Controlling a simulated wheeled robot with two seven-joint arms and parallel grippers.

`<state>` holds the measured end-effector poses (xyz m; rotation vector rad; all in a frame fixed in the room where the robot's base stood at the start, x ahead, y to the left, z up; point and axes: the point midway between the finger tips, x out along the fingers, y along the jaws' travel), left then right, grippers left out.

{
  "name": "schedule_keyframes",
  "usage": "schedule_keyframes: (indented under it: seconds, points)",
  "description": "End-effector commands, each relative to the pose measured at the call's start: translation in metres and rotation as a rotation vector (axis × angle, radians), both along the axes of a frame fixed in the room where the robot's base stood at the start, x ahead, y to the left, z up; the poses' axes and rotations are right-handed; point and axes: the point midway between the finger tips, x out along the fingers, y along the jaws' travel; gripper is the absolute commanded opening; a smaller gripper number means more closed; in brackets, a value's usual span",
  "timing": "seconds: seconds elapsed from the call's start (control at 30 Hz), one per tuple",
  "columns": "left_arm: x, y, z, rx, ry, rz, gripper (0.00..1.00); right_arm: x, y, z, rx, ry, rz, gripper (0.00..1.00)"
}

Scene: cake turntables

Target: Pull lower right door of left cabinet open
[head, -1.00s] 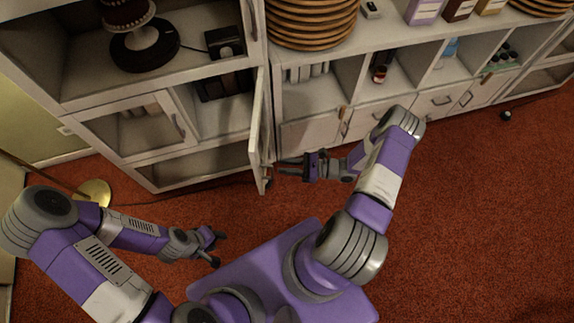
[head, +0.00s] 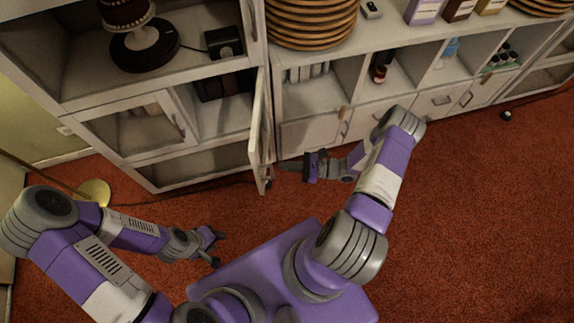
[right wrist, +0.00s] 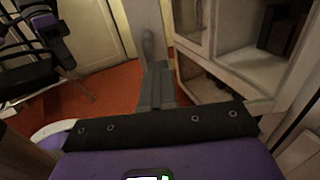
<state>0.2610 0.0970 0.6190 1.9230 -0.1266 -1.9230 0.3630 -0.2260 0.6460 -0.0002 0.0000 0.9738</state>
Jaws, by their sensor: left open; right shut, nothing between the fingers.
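The left cabinet stands at the upper left of the head view. Its lower right door (head: 257,135) is swung open and shows nearly edge-on, sticking out toward me. The compartment behind it (head: 222,117) is exposed. My right gripper (head: 284,165) is shut and empty, just right of the door's lower part; I cannot tell whether it touches. In the right wrist view its fingers (right wrist: 157,85) are together, with a pale upright panel beyond them. My left gripper (head: 218,248) is open and empty, low over the carpet in front of the cabinet.
A glass-fronted door (head: 135,125) sits left of the open compartment. A low shelf unit (head: 310,100) with stacked wooden plates (head: 310,20) stands right of the door. A brass lamp base (head: 95,192) is at the left. Red carpet (head: 470,220) is clear at the right.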

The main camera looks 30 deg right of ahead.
Motion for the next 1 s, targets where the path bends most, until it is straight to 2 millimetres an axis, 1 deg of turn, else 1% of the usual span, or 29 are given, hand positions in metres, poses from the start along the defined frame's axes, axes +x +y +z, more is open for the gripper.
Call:
schedule_keyframes:
  seconds: [0.53, 0.57, 0.6, 0.77, 1.0]
  points:
    - [0.0, 0.0, 0.0, 0.0, 0.0, 0.0, 0.43, 0.0, 0.0, 0.0, 0.0, 0.0, 0.0, 0.0]
    - [0.0001, 0.0, 0.0, 0.0, 0.0, 0.0, 0.43, 0.0, 0.0, 0.0, 0.0, 0.0, 0.0, 0.02]
    - [0.0, 0.0, 0.0, 0.0, 0.0, 0.0, 0.43, 0.0, 0.0, 0.0, 0.0, 0.0, 0.0, 0.08]
    - [0.0, 0.0, 0.0, 0.0, 0.0, 0.0, 0.43, 0.0, 0.0, 0.0, 0.0, 0.0, 0.0, 0.33]
    - [0.0, 0.0, 0.0, 0.0, 0.0, 0.0, 0.43, -0.0001, -0.0001, 0.0, 0.0, 0.0, 0.0, 0.33]
